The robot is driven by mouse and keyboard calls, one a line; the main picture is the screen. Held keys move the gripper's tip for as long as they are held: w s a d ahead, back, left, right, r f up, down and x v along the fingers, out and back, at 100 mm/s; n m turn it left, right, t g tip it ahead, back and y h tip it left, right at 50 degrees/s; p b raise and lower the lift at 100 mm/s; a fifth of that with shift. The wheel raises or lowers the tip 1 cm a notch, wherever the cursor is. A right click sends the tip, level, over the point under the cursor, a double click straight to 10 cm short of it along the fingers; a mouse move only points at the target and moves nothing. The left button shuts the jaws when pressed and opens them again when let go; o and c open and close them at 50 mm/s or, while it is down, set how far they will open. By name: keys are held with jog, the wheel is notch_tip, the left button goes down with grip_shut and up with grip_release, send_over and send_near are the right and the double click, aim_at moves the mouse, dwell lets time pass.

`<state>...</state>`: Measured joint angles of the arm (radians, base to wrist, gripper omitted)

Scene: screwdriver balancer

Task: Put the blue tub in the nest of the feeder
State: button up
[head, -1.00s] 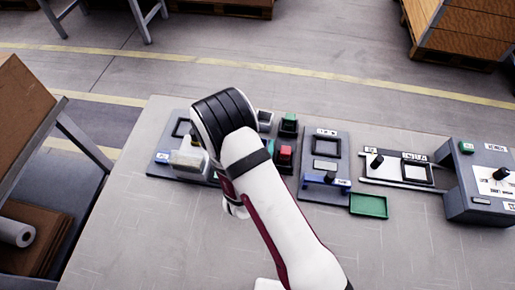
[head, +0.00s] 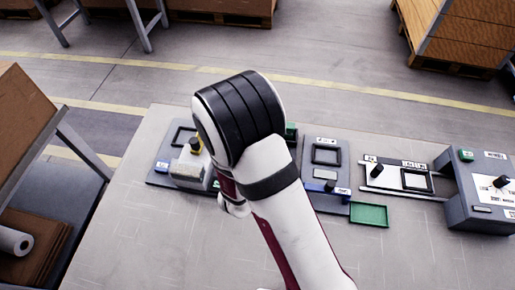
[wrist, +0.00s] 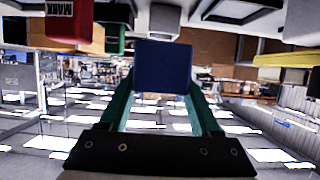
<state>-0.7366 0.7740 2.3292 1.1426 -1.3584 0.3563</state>
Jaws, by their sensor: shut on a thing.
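The blue tub (wrist: 163,67) is between the green fingers of my gripper (wrist: 163,85) in the wrist view. The fingers are shut on its two sides. In the head view my own arm hides both the gripper and the tub. Fixtures with square black frames stand on the table: one on the left plate (head: 183,134), one on the middle plate (head: 326,155), one on the right slide (head: 417,180). Their labels are too small to read, so I cannot tell which is the feeder's nest.
A red block marked MARK (wrist: 68,22) and a green block (wrist: 115,35) are near the gripper. A grey block (head: 188,172) is on the left plate. A green tray (head: 369,214) and a grey box (head: 485,190) are to the right. The front table is clear.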

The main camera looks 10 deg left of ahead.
jog(key=shift+w+a+r, duration=0.25)
jog(key=shift+a+r, duration=0.1)
jog(key=shift+a, duration=0.15)
jog(key=shift+w+a+r, duration=0.25)
jog(key=shift+a+r, duration=0.05)
jog(key=shift+a, duration=0.15)
jog(key=shift+n+y, duration=0.5)
jog(key=shift+y, duration=0.1)
jog(key=w+a+f, duration=0.1)
jog(key=a, duration=0.1)
jog(key=w+a+f, duration=0.1)
jog(key=a, duration=0.2)
jog(key=w+a+f, duration=0.1)
jog(key=a+f, duration=0.1)
jog(key=shift+a, duration=0.3)
jog(key=shift+f, duration=1.65)
jog(key=o, duration=1.4)
jog(key=shift+r, duration=0.15)
jog(key=r, duration=0.4)
jog(key=shift+d+r, duration=0.15)
jog(key=shift+d, duration=0.05)
jog(key=d+r, duration=0.2)
jog(key=d, duration=0.1)
jog(key=d+r, duration=0.2)
jog(key=d, duration=0.2)
jog(key=d+r, duration=0.2)
jog(key=d, duration=0.2)
jog(key=shift+d+r, duration=0.15)
jog(key=shift+r, duration=0.1)
